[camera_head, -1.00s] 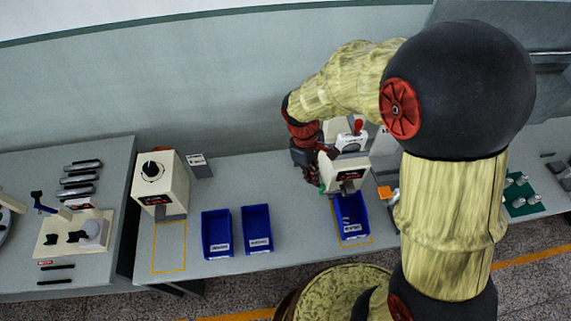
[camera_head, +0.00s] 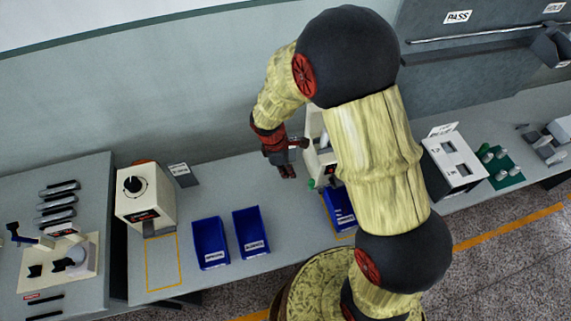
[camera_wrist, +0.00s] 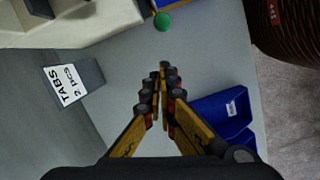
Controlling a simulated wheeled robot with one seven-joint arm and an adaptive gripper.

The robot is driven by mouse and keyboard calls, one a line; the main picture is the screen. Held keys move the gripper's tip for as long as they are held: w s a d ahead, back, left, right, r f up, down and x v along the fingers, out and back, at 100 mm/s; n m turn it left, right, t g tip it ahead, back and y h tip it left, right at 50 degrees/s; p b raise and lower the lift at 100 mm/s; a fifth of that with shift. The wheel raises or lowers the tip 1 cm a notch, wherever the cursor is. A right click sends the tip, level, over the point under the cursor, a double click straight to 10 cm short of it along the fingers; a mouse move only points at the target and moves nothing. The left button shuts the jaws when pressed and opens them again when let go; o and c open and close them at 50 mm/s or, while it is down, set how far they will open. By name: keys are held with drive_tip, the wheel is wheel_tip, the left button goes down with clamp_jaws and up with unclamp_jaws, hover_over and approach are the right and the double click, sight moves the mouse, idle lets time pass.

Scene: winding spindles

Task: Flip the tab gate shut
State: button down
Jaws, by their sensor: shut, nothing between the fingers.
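A cream machine (camera_head: 317,135) stands behind the right blue bin, largely hidden by my arm in the head view. Part of a cream housing (camera_wrist: 55,28) shows at top left in the wrist view. A green round knob (camera_wrist: 163,21) sits near it; a green spot (camera_head: 311,184) also shows at the machine's foot in the head view. I cannot make out the tab gate for certain or tell its position. My gripper (camera_wrist: 163,82) is shut and empty, above the bench and apart from the knob. In the head view my gripper (camera_head: 288,173) is just left of the machine.
Two blue bins (camera_head: 211,243) (camera_head: 252,232) stand left of the machine, and another blue bin (camera_head: 340,208) is before it. A grey block labelled TABS (camera_wrist: 75,83) is left of my fingers. Another cream machine (camera_head: 145,196) stands left. Bare bench lies below my gripper.

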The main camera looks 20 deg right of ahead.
drive_tip(key=d+f, duration=0.1)
drive_tip(key=d, duration=0.1)
drive_tip(key=s+d+f, duration=0.1)
drive_tip(key=f, duration=0.1)
drive_tip(key=shift+s+d, duration=0.15)
drive_tip(key=shift+d, duration=0.25)
drive_tip(key=shift+s+d+f, duration=0.15)
drive_tip(key=shift+s+d, duration=0.05)
drive_tip(key=shift+d, duration=0.85)
